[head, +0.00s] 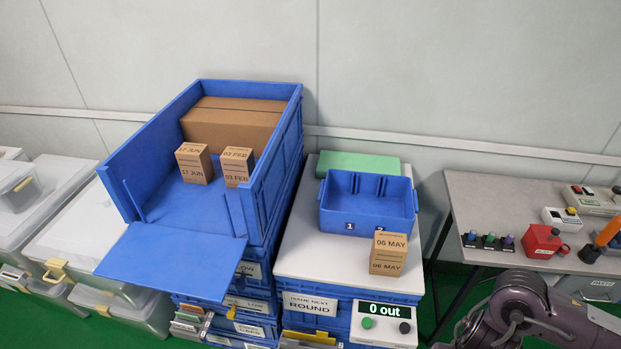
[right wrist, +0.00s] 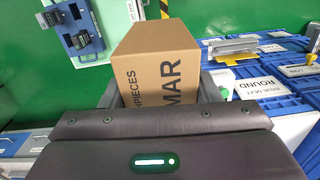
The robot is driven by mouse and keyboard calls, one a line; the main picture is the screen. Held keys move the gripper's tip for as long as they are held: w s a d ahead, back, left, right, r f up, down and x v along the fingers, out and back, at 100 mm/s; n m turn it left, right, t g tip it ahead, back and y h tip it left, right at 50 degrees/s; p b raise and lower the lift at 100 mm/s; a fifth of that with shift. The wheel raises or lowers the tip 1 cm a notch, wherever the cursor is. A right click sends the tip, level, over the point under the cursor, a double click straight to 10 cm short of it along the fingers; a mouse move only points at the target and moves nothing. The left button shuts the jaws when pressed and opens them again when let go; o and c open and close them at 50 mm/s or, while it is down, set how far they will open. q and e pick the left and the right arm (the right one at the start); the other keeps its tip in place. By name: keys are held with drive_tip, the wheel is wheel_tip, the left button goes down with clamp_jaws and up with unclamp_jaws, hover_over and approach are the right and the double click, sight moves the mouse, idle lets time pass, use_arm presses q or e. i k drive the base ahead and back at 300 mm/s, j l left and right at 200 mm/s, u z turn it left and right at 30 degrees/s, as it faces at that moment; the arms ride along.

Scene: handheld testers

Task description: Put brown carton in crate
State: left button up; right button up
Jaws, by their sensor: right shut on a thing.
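My right gripper (right wrist: 165,88) is shut on a brown carton (right wrist: 157,65) printed with "MAR" in the right wrist view. In the head view only part of my right arm shows at the lower right; the gripper and held carton are out of that picture. A small blue crate (head: 345,222), marked 1 and 2, stands open on a white top and looks empty. A brown carton marked 06 MAY (head: 388,254) stands upright in front of its right end. Cartons marked 17 JUN (head: 195,164) and 03 FEB (head: 236,166) stand in the large blue bin (head: 275,165).
A larger brown box (head: 232,122) sits at the bin's back, and the bin's front flap (head: 172,262) is down. A green block (head: 357,165) lies behind the crate. A display reading "0 out" (head: 384,311) is below. A grey table (head: 490,205) at right holds testers.

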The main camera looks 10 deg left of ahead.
sight(203, 211)
drive_tip(key=j, duration=0.6)
drive_tip(key=k+j, duration=0.1)
drive_tip(key=j, duration=0.55)
drive_tip(key=j+z, duration=0.1)
drive_tip(key=j, duration=0.5)
drive_tip(key=k+j, duration=0.15)
drive_tip(key=j, duration=0.45)
